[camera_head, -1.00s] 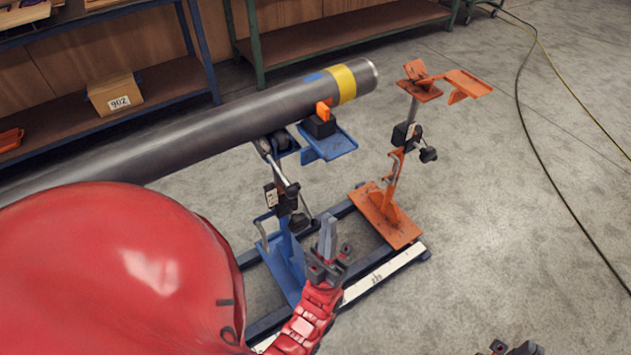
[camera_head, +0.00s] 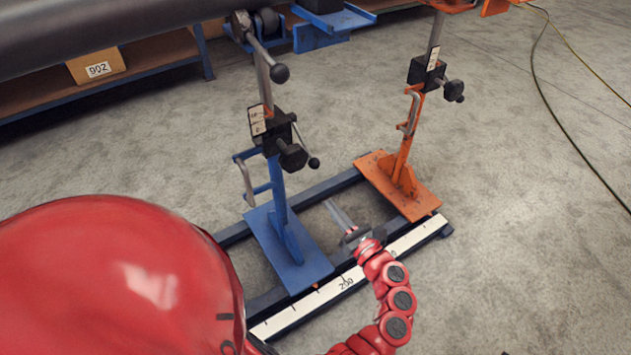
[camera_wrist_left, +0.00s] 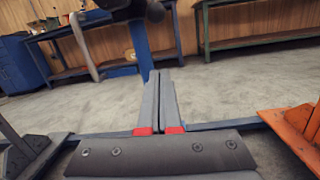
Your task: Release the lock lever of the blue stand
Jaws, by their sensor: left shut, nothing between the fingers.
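The blue stand (camera_head: 282,215) stands upright on the base frame in the head view. Its black clamp block (camera_head: 270,132) carries a label, a black knob (camera_head: 292,157) and a thin lever with a small ball end (camera_head: 313,162); I cannot tell for sure which is the lock lever. My left gripper (camera_head: 331,204) is shut and empty, right of the blue post and below the clamp, apart from both. In the left wrist view its closed fingers (camera_wrist_left: 160,100) point toward the blue post (camera_wrist_left: 141,45), with a dark knob (camera_wrist_left: 155,12) at the top edge. My right gripper is not in view.
A grey pipe (camera_head: 120,25) lies across the top. An orange stand (camera_head: 403,160) with its own clamp stands to the right on the same frame. A white scale strip (camera_head: 385,257) runs along the front. Open concrete floor (camera_head: 530,230) lies to the right.

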